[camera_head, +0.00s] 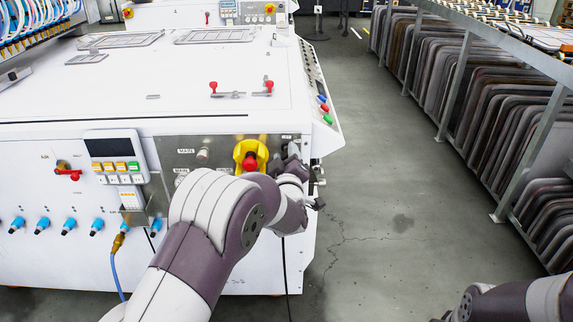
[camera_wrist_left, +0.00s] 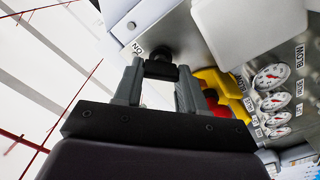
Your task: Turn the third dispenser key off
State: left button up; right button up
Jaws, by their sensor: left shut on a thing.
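My left gripper (camera_head: 292,160) is at the right end of the steel control panel (camera_head: 225,142) on the white machine's front, partly hidden by my arm. In the left wrist view, my left gripper (camera_wrist_left: 158,85) is shut on a small black key (camera_wrist_left: 160,56), with a finger on each side of it. A label reading ON or NO is on the steel beside the key. I cannot tell which numbered key it is.
A red emergency button (camera_head: 250,162) on a yellow housing sits left of my left gripper; the housing (camera_wrist_left: 236,92) is close to the fingers in the wrist view. Several gauges (camera_wrist_left: 271,76) line the panel. A rack of panels (camera_head: 480,110) stands right, with clear floor (camera_head: 390,190) between.

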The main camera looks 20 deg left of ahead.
pick_arm(q)
jog(key=shift+f+n+b, duration=0.15)
jog(key=shift+n+b, duration=2.2)
jog(key=shift+f+n+b, duration=0.15)
jog(key=shift+n+b, duration=2.2)
jog(key=shift+r, duration=0.1)
jog(key=o, duration=1.1)
jog(key=shift+c, duration=0.2)
jog(key=shift+s, duration=0.1)
